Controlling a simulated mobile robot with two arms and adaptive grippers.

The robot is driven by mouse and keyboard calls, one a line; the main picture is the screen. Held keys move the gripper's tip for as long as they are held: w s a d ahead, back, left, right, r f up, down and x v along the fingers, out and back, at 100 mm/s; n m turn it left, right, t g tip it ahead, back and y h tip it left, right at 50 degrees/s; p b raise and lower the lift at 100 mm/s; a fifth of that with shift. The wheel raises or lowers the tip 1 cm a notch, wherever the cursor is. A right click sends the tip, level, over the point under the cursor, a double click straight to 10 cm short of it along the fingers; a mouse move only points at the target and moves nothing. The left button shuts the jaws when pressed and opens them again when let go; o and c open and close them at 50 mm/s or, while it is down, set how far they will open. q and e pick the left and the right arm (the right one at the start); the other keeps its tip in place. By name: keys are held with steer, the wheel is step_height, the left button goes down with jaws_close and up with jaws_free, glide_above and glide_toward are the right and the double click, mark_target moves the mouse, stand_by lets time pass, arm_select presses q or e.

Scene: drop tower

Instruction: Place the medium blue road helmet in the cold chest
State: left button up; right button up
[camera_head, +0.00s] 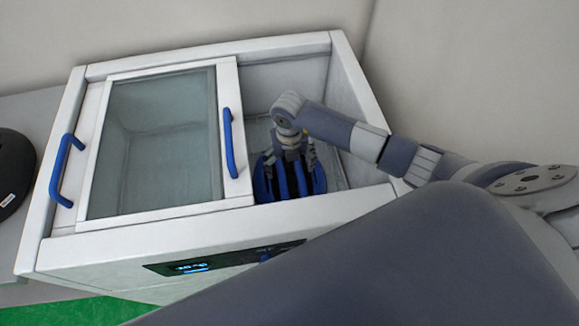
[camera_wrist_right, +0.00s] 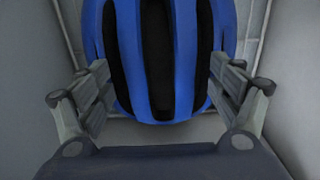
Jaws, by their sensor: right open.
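The cold chest (camera_head: 150,236) is a white box with a sliding glass lid; its right part is open. The blue road helmet (camera_head: 264,187), with black vents, is inside the open right part. My right gripper (camera_head: 296,160) reaches down into the chest over the helmet. In the right wrist view the helmet (camera_wrist_right: 160,60) fills the top middle, and the fingers of my right gripper (camera_wrist_right: 160,100) are spread to either side of it, open. Whether the fingers touch the helmet I cannot tell. My left gripper is not in view.
The glass lid (camera_head: 160,140) with blue handles (camera_head: 229,142) covers the chest's left part. A black round object (camera_head: 12,170) stands on the grey surface at left. The chest's inner walls (camera_head: 350,100) are close around my right arm. Green floor (camera_head: 80,312) shows at the bottom.

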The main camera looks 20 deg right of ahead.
step_height(320, 180, up, 10)
steer(key=shift+r, duration=0.15)
stand_by(0.6)
